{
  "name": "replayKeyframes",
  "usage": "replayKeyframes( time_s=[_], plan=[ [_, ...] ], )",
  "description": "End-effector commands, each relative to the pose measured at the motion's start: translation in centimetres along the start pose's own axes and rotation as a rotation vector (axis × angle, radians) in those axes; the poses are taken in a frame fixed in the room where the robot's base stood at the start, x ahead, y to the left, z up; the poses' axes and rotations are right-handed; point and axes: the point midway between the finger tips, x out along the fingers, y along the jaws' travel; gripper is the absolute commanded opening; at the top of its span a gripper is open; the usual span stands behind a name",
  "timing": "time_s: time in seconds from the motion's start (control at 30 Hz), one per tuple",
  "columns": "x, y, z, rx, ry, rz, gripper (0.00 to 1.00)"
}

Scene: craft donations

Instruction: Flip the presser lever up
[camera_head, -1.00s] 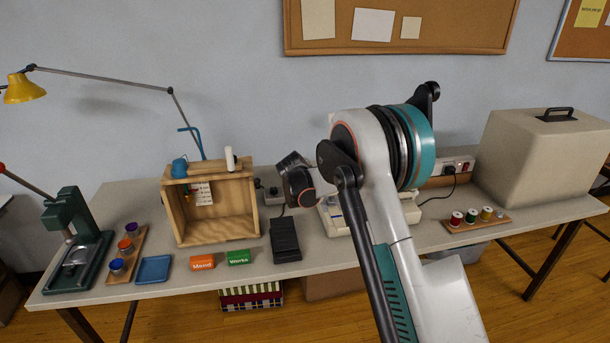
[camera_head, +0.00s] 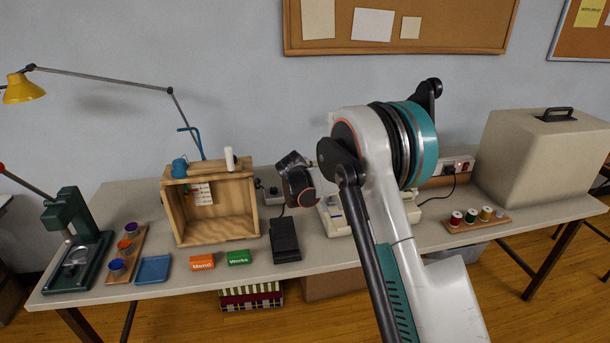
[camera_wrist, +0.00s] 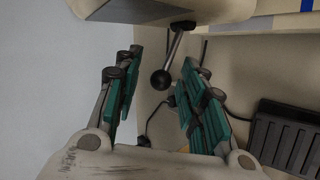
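The presser lever (camera_wrist: 175,49) is a thin metal rod with a black ball knob at its end. In the wrist view it hangs down, tilted, from the underside of the cream sewing machine (camera_wrist: 230,17). My gripper (camera_wrist: 160,60) is open, with one green-padded finger on each side of the lever. The knob lies between the fingers in the picture, with gaps on both sides; I see no contact. In the head view the sewing machine (camera_head: 333,219) is mostly hidden behind my arm, and the lever and fingertips cannot be seen.
A black foot pedal (camera_head: 285,240) lies on the table, also at right in the wrist view (camera_wrist: 288,138). A wooden crate (camera_head: 215,237) stands left of my wrist. A thread-spool rack (camera_head: 478,223) and a beige machine cover (camera_head: 535,160) are on the right. A cable runs behind the lever.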

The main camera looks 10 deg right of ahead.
Motion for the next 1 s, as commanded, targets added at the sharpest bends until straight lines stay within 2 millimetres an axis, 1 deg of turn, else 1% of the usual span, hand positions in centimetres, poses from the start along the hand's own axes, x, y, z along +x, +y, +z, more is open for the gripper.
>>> replayKeyframes(
  time_s=[0.17, 0.4, 0.53, 0.63, 0.73, 1.0],
  plan=[
    [-2.8, 0.0, 0.0, -0.001, 0.001, 0.0, 0.38],
    [-7.4, 0.0, -0.1, -0.001, 0.001, -0.001, 0.38],
    [-9.4, 0.0, -0.1, -0.001, 0.001, 0.0, 0.38],
    [-10.4, 0.0, -0.1, -0.002, 0.001, 0.0, 0.38],
    [-11.0, 0.0, -0.1, -0.001, 0.001, 0.0, 0.38],
    [-11.3, 0.0, -0.1, 0.0, 0.001, 0.0, 0.38]
  ],
)
